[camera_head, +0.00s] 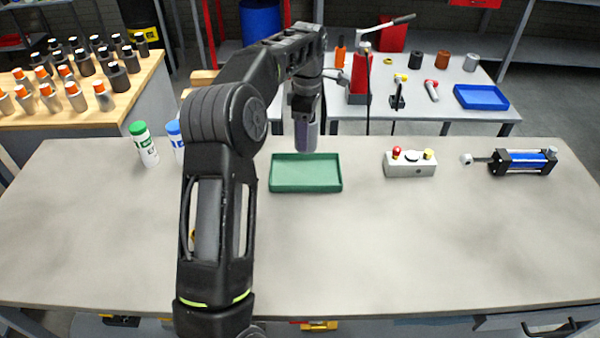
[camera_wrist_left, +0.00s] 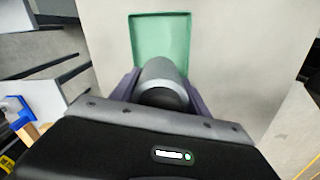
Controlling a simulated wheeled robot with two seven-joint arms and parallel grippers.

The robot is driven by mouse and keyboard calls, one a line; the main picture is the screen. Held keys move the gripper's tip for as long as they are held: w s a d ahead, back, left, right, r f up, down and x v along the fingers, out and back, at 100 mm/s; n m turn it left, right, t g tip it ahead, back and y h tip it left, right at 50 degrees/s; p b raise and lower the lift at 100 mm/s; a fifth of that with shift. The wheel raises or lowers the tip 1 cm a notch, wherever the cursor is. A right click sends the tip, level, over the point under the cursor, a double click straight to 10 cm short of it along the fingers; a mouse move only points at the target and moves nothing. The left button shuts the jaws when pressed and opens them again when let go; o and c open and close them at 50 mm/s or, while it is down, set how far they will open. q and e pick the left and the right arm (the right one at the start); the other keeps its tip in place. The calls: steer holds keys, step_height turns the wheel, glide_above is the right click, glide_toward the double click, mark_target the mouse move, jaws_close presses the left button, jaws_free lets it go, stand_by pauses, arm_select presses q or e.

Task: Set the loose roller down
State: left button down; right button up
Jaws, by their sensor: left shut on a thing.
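The loose roller (camera_wrist_left: 165,82), a grey cylinder, is held between the fingers of my left gripper in the left wrist view. My left gripper (camera_head: 306,138) is shut on it, pointing down at the back edge of the green tray (camera_head: 306,189) in the head view. The roller is hard to tell from the fingers there. The tray looks empty, and it also shows beyond the roller in the left wrist view (camera_wrist_left: 138,45). I cannot tell the exact height of the roller above the tray. My right gripper is not in view.
A green-capped bottle (camera_head: 146,147) and a partly hidden blue-capped one (camera_head: 175,138) stand left of the tray. A button box (camera_head: 410,168) and a blue-and-black cylinder (camera_head: 523,162) lie to the right. The front right of the workbench (camera_head: 420,240) is clear.

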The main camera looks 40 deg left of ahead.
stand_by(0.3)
arm_select(q)
glide_toward(306, 174)
steer(key=shift+p, duration=0.35)
steer(key=shift+r, duration=0.1)
step_height(306, 174, down, 4)
steer(key=shift+f+p, duration=0.2)
steer(key=shift+p, duration=0.3)
steer(key=shift+f, duration=0.35)
steer(key=shift+f, duration=0.1)
